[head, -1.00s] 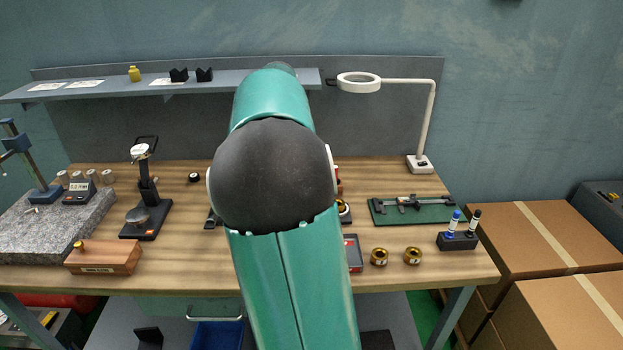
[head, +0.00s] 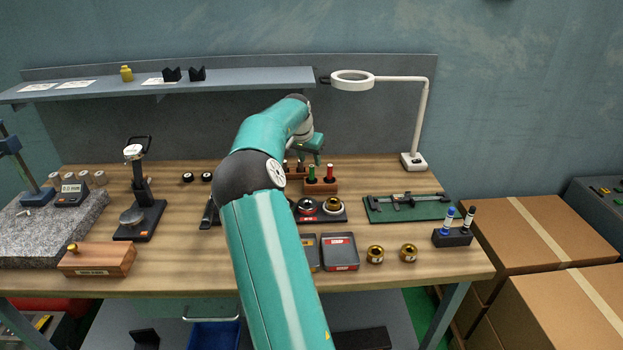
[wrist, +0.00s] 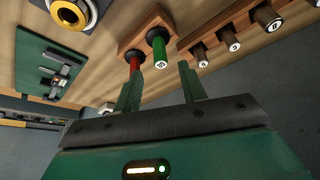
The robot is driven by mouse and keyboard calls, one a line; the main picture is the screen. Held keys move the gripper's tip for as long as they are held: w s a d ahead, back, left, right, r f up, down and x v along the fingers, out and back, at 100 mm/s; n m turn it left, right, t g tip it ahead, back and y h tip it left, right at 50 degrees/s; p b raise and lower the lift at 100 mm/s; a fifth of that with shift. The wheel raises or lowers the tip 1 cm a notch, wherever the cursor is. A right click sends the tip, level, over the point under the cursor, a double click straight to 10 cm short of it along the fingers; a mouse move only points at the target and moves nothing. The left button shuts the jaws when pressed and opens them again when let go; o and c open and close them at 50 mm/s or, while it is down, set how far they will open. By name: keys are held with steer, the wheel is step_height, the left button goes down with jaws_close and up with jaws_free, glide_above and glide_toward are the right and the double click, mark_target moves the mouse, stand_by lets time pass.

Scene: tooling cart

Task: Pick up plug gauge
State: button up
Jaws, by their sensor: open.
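Two handled pieces that look like plug gauges, one green (head: 311,174) and one red (head: 330,173), stand upright in a small wooden block (head: 321,188) toward the back of the bench. I cannot tell which one the task means. In the wrist view the green handle (wrist: 158,50) shows its round end between and beyond my fingertips, and the red handle (wrist: 135,62) is close to the left finger. My gripper (wrist: 158,72) is open and empty. In the head view my gripper (head: 314,158) is just above the block, its fingertips hard to make out.
A wooden rack with several brown pegs (wrist: 232,45) is beside the block. A black tray with ring pieces (head: 321,217), a green mat with a caliper (head: 385,213) and a magnifier lamp (head: 418,130) stand nearby.

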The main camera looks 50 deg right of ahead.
mark_target(311, 167)
steer(key=x, duration=0.5)
steer(key=shift+w+f, duration=0.1)
steer(key=shift+f, duration=0.3)
steer(key=shift+c, duration=0.4)
jaws_close()
